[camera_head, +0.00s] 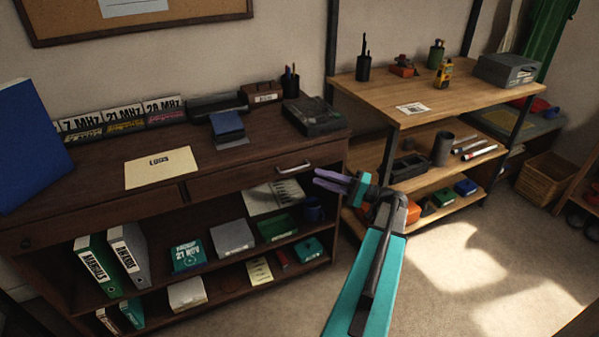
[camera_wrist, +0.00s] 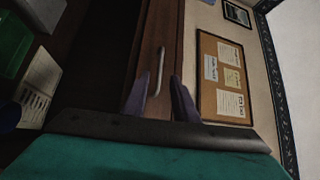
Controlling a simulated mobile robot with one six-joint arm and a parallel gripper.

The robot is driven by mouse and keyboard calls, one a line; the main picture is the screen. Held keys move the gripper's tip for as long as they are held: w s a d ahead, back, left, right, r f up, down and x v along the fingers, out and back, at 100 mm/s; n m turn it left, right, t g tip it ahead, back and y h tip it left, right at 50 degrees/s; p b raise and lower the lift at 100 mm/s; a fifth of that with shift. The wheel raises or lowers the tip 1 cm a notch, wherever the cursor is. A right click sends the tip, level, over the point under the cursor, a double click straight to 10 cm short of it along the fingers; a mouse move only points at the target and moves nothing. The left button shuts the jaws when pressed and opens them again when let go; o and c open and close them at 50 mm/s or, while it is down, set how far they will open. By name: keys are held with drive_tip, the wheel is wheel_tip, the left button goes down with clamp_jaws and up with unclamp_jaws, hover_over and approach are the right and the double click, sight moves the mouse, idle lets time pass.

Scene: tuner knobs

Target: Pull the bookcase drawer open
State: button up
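The dark wooden bookcase has a right-hand drawer (camera_head: 238,178) with a silver bar handle (camera_head: 293,169). The drawer front looks flush with the bookcase. In the wrist view the drawer front (camera_wrist: 167,30) runs upright, with the handle (camera_wrist: 157,72) lying lengthwise along it. My gripper (camera_head: 315,178) has purple fingers and is just right of the handle in the head view. In the wrist view its fingers (camera_wrist: 159,80) are apart, with the handle showing in the gap between them. It holds nothing; I cannot tell whether either finger touches the handle.
A left-hand drawer (camera_head: 90,219) is beside it. Binders (camera_head: 127,255) and boxes fill the shelves below. A pale wooden shelf unit (camera_head: 430,95) with several items stands to the right of my arm. Carpet (camera_head: 440,270) is clear in front of it.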

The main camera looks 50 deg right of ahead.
sight(300, 171)
drive_tip(key=x, duration=0.8)
drive_tip(key=shift+w, duration=0.1)
clamp_jaws()
drive_tip(key=shift+a, duration=0.2)
idle(1.2)
